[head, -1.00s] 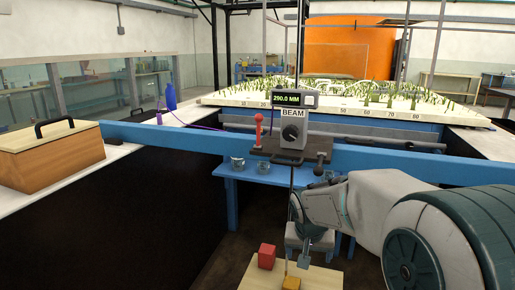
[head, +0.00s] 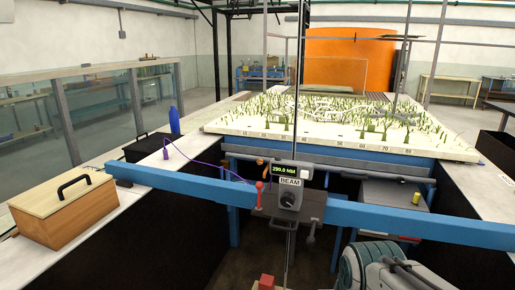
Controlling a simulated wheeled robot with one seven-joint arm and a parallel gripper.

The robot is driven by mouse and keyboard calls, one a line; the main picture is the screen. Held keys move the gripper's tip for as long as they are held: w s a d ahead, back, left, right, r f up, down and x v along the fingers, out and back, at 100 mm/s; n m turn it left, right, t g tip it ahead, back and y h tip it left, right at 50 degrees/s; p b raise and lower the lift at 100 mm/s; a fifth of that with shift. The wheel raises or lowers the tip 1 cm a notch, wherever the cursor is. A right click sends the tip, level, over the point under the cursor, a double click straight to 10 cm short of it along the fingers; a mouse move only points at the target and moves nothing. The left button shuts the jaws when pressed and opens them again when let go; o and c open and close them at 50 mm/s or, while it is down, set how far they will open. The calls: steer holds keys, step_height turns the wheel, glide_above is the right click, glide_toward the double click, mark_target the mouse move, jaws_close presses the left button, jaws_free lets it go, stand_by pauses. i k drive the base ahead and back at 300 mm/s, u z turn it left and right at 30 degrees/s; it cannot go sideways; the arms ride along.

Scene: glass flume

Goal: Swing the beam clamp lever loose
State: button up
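The blue beam (head: 170,180) spans the picture across the flume. A dark carriage (head: 312,207) sits on it with a grey box (head: 288,195) marked BEAM and a round dark knob. A display (head: 285,170) above reads about 290.0 MM. A red-topped lever (head: 259,190) stands upright at the carriage's left. A small dark handle (head: 311,234) hangs at its lower right. I cannot tell for certain which one is the beam clamp lever. My arm shows at the bottom right, below the beam and apart from the carriage. My gripper is out of view.
A wooden box (head: 63,212) with a black handle, a black case (head: 148,145) and a blue bottle (head: 174,120) stand on the left ledge. A thin upright rod rises by the carriage. A model terrain (head: 340,120) lies behind. A red cube (head: 266,282) is at the bottom.

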mark_target(259, 185)
steer(key=z, duration=0.6)
steer(key=i, duration=0.4)
steer(key=u, duration=1.7)
